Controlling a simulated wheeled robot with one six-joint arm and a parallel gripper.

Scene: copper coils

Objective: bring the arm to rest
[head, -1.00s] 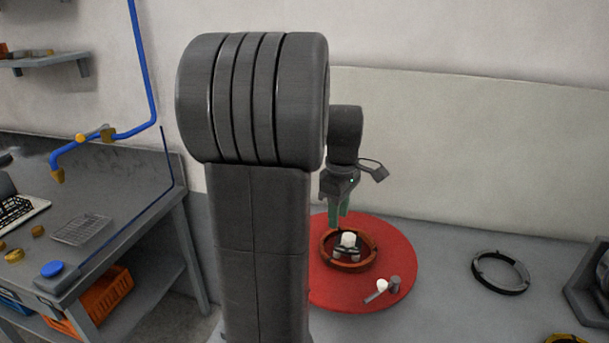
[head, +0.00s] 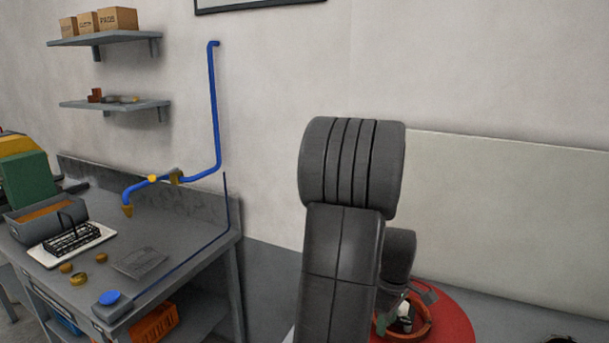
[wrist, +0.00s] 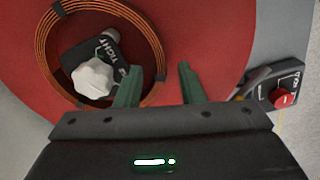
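A copper coil (wrist: 157,60) lies on the red table, around a dark piece with a white knob (wrist: 93,77). The left finger overlaps the coil's right side in the picture; I cannot tell whether they touch. In the head view my arm hides most of the red table (head: 455,325), and the coil (head: 425,325) shows only in part.
A small box with a red button (wrist: 283,97) is right of my gripper. In the head view a grey workbench (head: 190,245) stands at the left, with a wire rack, a blue button (head: 109,298) and a blue pipe (head: 216,110) above. Wall shelves (head: 105,38) hang at upper left.

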